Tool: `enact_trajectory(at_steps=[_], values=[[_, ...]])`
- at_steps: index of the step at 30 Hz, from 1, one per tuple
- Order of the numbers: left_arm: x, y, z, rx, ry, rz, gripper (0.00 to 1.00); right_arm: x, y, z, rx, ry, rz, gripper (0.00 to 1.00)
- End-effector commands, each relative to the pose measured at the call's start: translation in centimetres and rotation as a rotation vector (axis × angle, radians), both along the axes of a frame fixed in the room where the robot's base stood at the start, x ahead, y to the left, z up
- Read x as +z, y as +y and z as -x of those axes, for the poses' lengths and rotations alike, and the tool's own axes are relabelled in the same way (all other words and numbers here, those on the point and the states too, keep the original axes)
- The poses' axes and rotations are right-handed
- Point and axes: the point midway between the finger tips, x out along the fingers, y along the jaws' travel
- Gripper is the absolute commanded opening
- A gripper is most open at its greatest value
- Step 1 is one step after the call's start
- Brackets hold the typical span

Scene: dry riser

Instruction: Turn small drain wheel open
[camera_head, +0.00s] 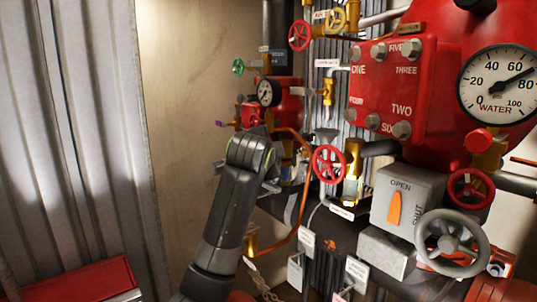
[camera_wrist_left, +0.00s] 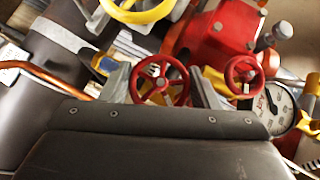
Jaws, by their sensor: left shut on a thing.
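My left arm rises from the bottom of the head view, its wrist in front of the pipework left of centre. My left gripper (camera_wrist_left: 160,92) shows in the left wrist view as two grey fingers, one on each side of a small red handwheel (camera_wrist_left: 178,92), and it is shut on that wheel. The wheel's lower edge is hidden by my gripper body. In the head view my wrist hides the fingertips and the held wheel. No label on this wheel is readable. My right gripper is in neither view.
In the head view, a red spoked wheel (camera_head: 328,163) is right of my wrist. A grey OPEN/SHUT box (camera_head: 407,200), a large grey wheel (camera_head: 451,243) and a water gauge (camera_head: 498,85) lie farther right. A copper pipe (camera_head: 303,190) runs close to my wrist.

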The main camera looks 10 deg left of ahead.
Motion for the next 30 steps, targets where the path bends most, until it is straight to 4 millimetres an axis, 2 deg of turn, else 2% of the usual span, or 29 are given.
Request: enact_trajectory(at_steps=[2,3,7,16,20,23,30], values=[[-0.2,0.0,0.0,-0.001,0.004,0.001,0.33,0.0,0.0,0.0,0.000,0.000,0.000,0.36],[-0.2,0.0,0.0,-0.001,0.004,0.001,0.59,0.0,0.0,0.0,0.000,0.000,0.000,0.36],[-0.1,0.0,0.0,-0.001,0.003,0.000,0.76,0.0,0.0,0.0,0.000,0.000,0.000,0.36],[-0.1,0.0,0.1,-0.001,0.000,0.000,0.77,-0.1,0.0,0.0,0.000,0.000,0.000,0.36],[0.1,0.0,0.8,0.000,-0.002,0.000,0.77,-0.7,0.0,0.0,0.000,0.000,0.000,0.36],[0.3,0.0,2.0,-0.001,-0.006,0.001,0.77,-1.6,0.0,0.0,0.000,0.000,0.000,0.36],[1.7,0.2,6.8,-0.002,-0.008,0.001,0.77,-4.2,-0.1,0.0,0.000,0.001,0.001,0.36]])
